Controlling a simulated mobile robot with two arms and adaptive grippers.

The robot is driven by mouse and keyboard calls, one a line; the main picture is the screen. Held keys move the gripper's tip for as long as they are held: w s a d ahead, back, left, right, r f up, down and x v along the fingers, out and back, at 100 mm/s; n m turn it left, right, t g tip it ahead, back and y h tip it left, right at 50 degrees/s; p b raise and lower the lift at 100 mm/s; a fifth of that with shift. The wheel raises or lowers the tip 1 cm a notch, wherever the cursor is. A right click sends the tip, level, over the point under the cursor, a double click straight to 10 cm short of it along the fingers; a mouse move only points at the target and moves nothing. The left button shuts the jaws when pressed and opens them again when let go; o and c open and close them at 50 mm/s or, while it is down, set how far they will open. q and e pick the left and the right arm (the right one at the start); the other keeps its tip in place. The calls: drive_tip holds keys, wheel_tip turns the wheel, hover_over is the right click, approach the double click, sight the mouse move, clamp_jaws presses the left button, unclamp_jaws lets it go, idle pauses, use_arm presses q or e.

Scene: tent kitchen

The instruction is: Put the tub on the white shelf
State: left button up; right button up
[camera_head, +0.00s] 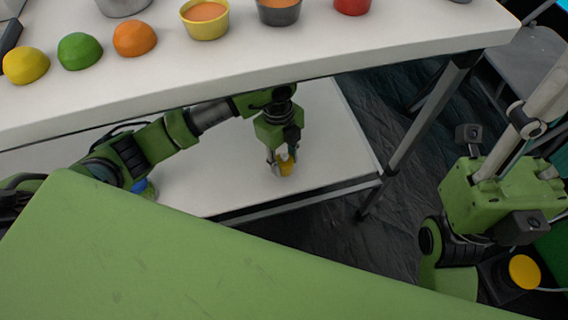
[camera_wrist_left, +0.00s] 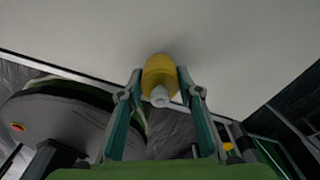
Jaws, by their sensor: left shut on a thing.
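My left gripper (camera_head: 283,165) reaches under the tabletop and is shut on a yellow tub (camera_head: 287,167) at the white lower shelf (camera_head: 330,150). In the left wrist view the yellow tub (camera_wrist_left: 159,73) is between the fingertips of my left gripper (camera_wrist_left: 158,84), with a pale round end towards the camera. The white shelf (camera_wrist_left: 240,45) spreads behind it. I cannot tell whether the tub touches the shelf. My right gripper is not in view.
The white tabletop (camera_head: 350,45) overhangs the shelf. It bears a yellow tub (camera_head: 205,22), a grey tub (camera_head: 279,10), and yellow (camera_head: 25,65), green (camera_head: 79,51) and orange (camera_head: 134,38) rounded things. A table leg (camera_head: 420,120) stands right of the shelf. Shelf around the gripper is clear.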

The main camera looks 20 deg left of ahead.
use_arm(q)
drive_tip(key=shift+f, duration=0.5)
drive_tip(key=shift+f, duration=0.15)
drive_tip(key=o, duration=0.9)
